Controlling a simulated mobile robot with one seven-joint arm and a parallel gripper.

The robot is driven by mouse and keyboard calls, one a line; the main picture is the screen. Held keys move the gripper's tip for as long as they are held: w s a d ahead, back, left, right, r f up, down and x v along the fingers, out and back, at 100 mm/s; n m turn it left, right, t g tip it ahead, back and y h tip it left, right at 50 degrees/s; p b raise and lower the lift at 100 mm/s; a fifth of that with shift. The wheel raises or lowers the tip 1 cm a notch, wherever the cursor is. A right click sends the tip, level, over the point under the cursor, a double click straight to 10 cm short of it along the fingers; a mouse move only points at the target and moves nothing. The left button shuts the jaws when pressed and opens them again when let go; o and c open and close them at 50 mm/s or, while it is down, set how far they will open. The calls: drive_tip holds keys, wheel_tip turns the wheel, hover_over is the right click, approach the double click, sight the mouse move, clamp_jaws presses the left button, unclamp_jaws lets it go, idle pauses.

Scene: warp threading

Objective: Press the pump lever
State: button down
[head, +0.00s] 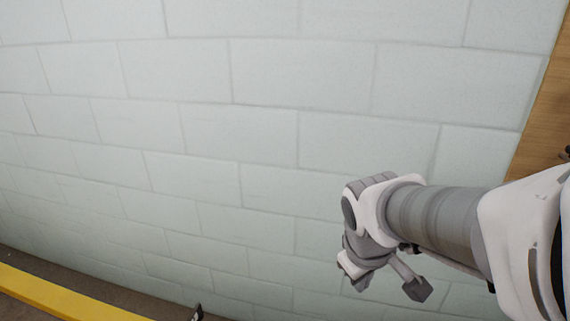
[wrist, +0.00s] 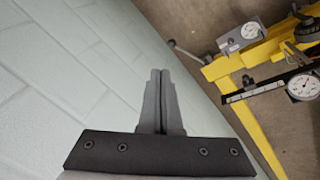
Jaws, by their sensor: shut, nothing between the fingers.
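My gripper (wrist: 160,72) shows in the wrist view with its two grey fingers together and nothing between them. Beyond it to the right is a yellow-framed machine (wrist: 245,115). A thin dark rod with a rounded end (wrist: 185,52) sticks out from the frame toward the fingertips, with a gap between them in the picture. It may be the pump lever, but I cannot tell for sure. In the head view my arm reaches in from the right in front of the wall, and the machine shows only as a yellow beam (head: 60,297) at the lower left.
A pale block wall (head: 230,130) fills most of the head view and the left of the wrist view (wrist: 60,70). The machine carries a box with a round dial (wrist: 243,36) and another round gauge (wrist: 303,86). A wooden panel (head: 540,115) stands at the right.

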drive_tip(key=w+f+n+y+b, duration=0.1)
drive_tip(key=w+f+n+b, duration=0.2)
drive_tip(key=f, duration=0.8)
drive_tip(key=w+a+f+n+y+b, duration=0.1)
drive_tip(key=w+f+n+b, duration=0.3)
drive_tip(key=f, duration=0.8)
drive_tip(key=w+a+f+n+y+b, duration=0.1)
drive_tip(key=w+f+n+y+b, duration=0.1)
drive_tip(key=w+f+n+b, duration=0.2)
drive_tip(key=w+f, duration=0.3)
drive_tip(key=f, duration=0.4)
drive_tip(key=shift+f+n, duration=0.3)
drive_tip(key=shift+f, duration=0.05)
drive_tip(key=shift+a, duration=0.1)
